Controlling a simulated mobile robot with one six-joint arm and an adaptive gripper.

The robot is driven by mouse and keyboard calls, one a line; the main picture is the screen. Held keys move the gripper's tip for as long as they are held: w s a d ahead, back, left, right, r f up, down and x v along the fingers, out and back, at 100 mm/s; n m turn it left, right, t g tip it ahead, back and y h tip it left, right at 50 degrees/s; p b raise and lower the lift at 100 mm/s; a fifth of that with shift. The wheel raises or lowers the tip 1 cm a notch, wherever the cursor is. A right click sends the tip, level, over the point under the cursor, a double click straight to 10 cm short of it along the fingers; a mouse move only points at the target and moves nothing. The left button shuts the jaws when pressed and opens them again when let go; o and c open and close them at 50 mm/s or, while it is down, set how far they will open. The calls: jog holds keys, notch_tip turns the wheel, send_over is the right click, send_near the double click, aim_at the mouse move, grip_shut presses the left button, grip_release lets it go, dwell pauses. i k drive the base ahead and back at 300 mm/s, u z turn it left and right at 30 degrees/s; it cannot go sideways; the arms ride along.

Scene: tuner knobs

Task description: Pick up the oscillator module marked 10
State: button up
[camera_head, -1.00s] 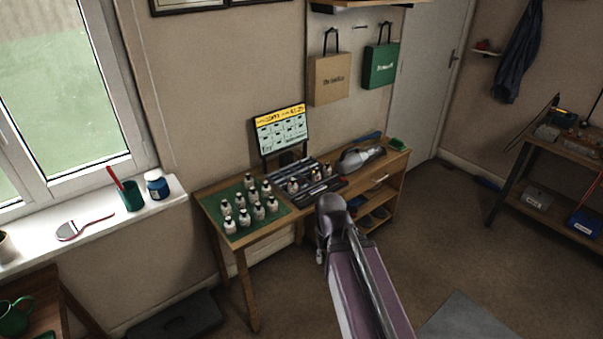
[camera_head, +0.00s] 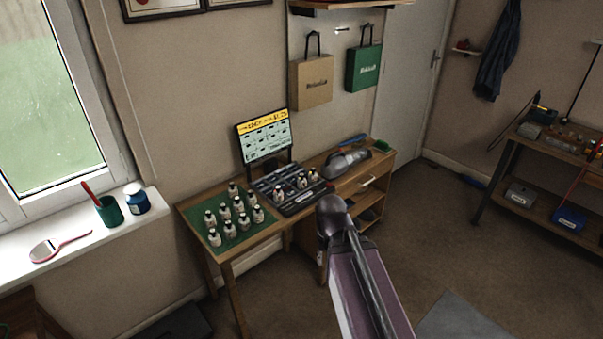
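Several small white modules with dark tops (camera_head: 229,229) stand upright in rows on a green mat (camera_head: 196,207) at the left of the wooden table. A few similar modules (camera_head: 302,180) stand in a dark tray (camera_head: 292,208) to the right of the mat. Their markings are too small to read, so I cannot tell which is marked 10. My arm reaches up from the bottom of the picture, ending visibly in front of the table's right part. My gripper does not show.
A display board (camera_head: 265,139) stands behind the tray. A windowsill (camera_head: 100,238) with a green cup (camera_head: 109,211) is at left. The floor (camera_head: 420,240) at right is mostly clear.

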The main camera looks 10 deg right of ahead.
aim_at(278, 195)
jog(key=i, duration=0.85)
jog(key=u, duration=0.05)
